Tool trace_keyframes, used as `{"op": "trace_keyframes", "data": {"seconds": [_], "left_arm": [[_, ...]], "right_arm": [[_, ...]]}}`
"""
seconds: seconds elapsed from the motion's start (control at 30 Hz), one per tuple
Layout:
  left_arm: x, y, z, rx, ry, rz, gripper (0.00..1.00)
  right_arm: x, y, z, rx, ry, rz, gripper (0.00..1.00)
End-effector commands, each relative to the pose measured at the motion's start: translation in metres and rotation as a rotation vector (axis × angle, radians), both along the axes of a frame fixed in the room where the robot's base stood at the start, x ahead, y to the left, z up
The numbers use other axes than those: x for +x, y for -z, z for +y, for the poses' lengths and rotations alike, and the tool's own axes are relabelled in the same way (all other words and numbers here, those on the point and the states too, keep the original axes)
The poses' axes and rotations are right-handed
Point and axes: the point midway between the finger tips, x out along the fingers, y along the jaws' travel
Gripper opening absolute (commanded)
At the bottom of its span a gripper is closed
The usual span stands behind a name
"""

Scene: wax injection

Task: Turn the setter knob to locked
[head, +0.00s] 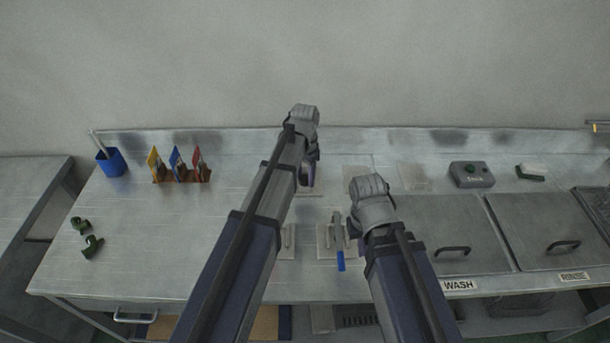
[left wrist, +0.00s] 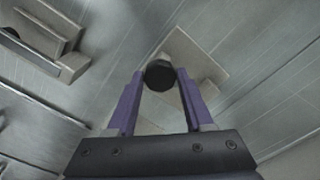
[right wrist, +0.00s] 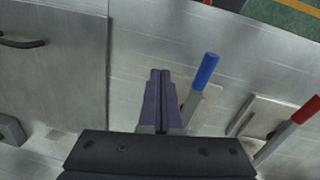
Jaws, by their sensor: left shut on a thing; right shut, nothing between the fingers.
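The setter knob is a round black knob (left wrist: 160,76) in the left wrist view, above a pale square plate (left wrist: 187,52). My left gripper (left wrist: 159,84) is shut on it, one purple finger on each side. In the head view my left gripper (head: 308,182) is over the back middle of the bench, and my arm hides the knob. I cannot read any mark showing the knob's position. My right gripper (right wrist: 161,74) is shut and empty. It is over the bench beside a blue-handled lever (right wrist: 205,70), apart from it.
The blue lever (head: 340,260) and a red lever (right wrist: 306,110) stand on plates near the front.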

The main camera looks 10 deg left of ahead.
Motion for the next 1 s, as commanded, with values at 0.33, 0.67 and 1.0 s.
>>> {"op": "trace_keyframes", "data": {"seconds": [0.33, 0.67, 1.0], "left_arm": [[0.0, 0.0, 0.0, 0.0, 0.001, 0.0, 0.72], [0.0, 0.0, 0.0, 0.0, -0.001, 0.0, 0.82], [0.0, -0.021, 0.0, 0.0, -0.001, 0.0, 0.82]], "right_arm": [[0.0, 0.0, 0.0, 0.0, 0.0, 0.0, 0.0], [0.0, 0.0, 0.0, 0.0, 0.0, 0.0, 0.0], [0.0, -0.021, 0.0, 0.0, 0.0, 0.0, 0.0]]}}
